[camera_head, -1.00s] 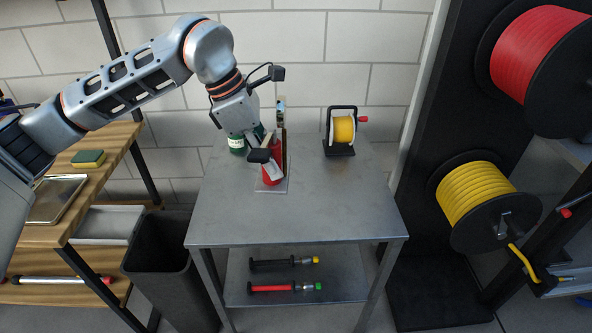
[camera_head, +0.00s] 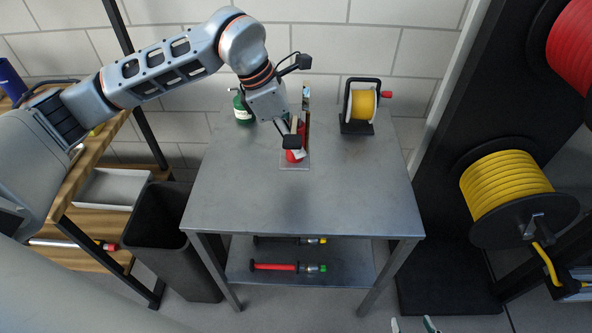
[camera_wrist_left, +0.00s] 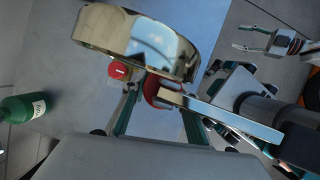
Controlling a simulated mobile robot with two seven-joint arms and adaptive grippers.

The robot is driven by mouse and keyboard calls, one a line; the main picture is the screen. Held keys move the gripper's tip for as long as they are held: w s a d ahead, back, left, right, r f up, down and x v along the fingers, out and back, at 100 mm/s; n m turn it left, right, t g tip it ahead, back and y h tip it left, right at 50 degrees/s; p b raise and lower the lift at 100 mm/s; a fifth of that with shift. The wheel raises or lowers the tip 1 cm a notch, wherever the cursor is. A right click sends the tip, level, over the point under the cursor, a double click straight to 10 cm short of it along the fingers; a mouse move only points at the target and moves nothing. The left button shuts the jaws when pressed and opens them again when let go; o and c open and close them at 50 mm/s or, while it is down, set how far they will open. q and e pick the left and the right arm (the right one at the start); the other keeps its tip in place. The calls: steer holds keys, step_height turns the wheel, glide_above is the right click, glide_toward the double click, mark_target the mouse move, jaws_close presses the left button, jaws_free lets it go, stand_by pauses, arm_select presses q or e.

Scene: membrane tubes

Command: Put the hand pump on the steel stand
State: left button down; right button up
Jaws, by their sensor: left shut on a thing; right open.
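A red item (camera_head: 295,156) that looks like the hand pump is at the back middle of the steel table. It is over a small grey plate with a thin upright, which looks like the steel stand (camera_head: 296,167). My left gripper (camera_head: 292,142) is shut on it from above and hides much of it. In the left wrist view the left fingers (camera_wrist_left: 157,118) close around a red part (camera_wrist_left: 158,90), behind a shiny metal piece (camera_wrist_left: 135,40). I cannot tell whether the pump touches the stand. My right gripper (camera_head: 414,325) is open and empty at the bottom edge, in front of the table.
A green bottle (camera_head: 242,108) stands left of the stand. A yellow reel in a black frame (camera_head: 359,105) stands to its right. The front of the steel table (camera_head: 300,207) is clear. A dark bin (camera_head: 170,235) is left of it. A red-bodied tool (camera_head: 285,267) lies on the lower shelf.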

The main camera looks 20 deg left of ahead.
mark_target(295, 160)
arm_select(q)
step_height(295, 160, down, 7)
steer(key=shift+r, duration=0.15)
step_height(295, 160, down, 4)
steer(key=shift+f, duration=0.1)
arm_select(e)
steer(key=shift+w, duration=0.25)
arm_select(q)
steer(key=c, duration=1.6)
jaws_free()
steer(key=shift+f, duration=0.15)
